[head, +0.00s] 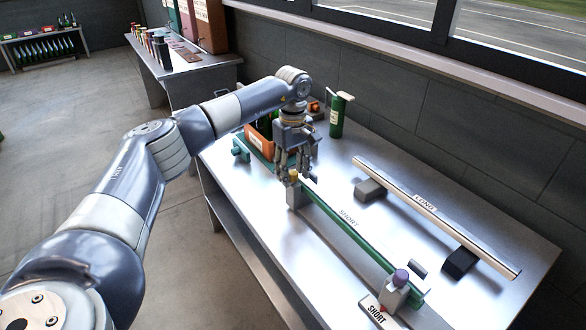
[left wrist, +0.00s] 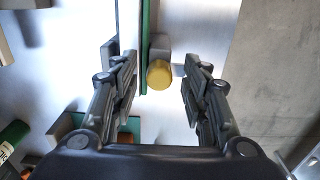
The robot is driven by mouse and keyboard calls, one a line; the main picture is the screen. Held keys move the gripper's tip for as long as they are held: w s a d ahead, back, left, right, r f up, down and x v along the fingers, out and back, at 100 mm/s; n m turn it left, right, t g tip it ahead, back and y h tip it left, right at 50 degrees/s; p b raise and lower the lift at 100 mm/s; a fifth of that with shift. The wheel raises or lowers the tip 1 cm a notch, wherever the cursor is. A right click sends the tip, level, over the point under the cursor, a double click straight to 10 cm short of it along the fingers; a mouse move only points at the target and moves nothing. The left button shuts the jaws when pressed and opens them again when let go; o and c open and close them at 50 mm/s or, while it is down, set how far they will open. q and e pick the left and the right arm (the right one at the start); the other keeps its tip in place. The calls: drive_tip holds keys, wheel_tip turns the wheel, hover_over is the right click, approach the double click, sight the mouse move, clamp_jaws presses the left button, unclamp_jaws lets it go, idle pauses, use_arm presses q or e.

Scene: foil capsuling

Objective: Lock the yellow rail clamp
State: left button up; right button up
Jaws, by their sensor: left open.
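The yellow rail clamp shows as a yellow knob (head: 294,176) on a grey block at the far end of the green rail (head: 345,231) marked SHORT. In the left wrist view the round yellow knob (left wrist: 160,74) lies between my open fingers, apart from both. My left gripper (head: 298,168) points down above the clamp, fingers spread and empty; it also shows in the left wrist view (left wrist: 160,66). The head view does not clearly show the height gap between fingertips and knob. My right gripper is not in view.
A purple-knobbed clamp (head: 400,278) sits at the rail's near end beside a SHORT label. A rail marked LONG (head: 435,213) rests on dark blocks to the right. The steel bench (head: 496,220) is bare at right.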

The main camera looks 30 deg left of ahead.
use_arm(q)
drive_tip(key=shift+f, duration=0.1)
drive_tip(key=shift+c, duration=0.4)
drive_tip(key=c, duration=0.9)
clamp_jaws()
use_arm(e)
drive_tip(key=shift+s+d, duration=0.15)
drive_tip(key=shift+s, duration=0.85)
